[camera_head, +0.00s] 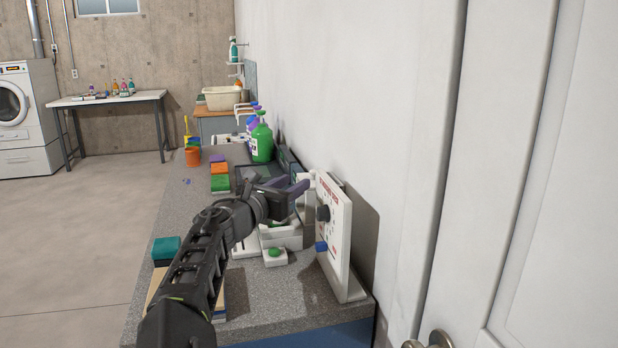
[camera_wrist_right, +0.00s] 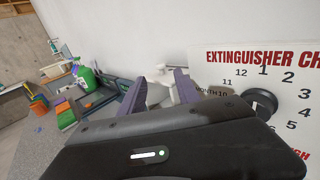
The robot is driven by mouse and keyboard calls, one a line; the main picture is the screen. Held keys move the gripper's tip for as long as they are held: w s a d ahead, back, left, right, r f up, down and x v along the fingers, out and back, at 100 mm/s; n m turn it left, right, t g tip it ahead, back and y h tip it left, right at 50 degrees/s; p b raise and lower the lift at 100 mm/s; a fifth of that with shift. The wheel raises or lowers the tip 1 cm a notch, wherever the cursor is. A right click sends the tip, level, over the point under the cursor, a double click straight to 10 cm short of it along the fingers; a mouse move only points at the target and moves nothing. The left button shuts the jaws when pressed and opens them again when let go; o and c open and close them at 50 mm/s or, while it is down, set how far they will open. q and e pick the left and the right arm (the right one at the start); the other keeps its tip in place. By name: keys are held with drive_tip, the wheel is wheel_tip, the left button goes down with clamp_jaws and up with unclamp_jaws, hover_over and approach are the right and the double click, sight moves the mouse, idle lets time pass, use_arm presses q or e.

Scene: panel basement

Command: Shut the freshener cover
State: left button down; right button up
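My right gripper (camera_head: 293,189) is above the counter, left of the white panel with a black knob. In the right wrist view its two purple-grey fingers (camera_wrist_right: 160,90) stand apart, with no object clearly held between them. A white object (camera_head: 309,181) shows just beyond the fingertips, partly hidden by the gripper; it also shows in the wrist view (camera_wrist_right: 160,75). It may be the freshener, but I cannot make out its cover or whether that is open. I cannot tell whether the fingers touch it. My left gripper is not in view.
The extinguisher panel (camera_head: 334,226) stands upright close on the right, near the wall. A small white block with a green button (camera_head: 275,257) sits on the counter (camera_head: 285,298). A green spray bottle (camera_head: 262,139) and colored sponges (camera_head: 220,170) stand farther back.

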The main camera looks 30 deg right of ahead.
sight(311, 172)
drive_tip(key=shift+x, duration=3.95)
drive_tip(key=shift+c, duration=0.2)
clamp_jaws()
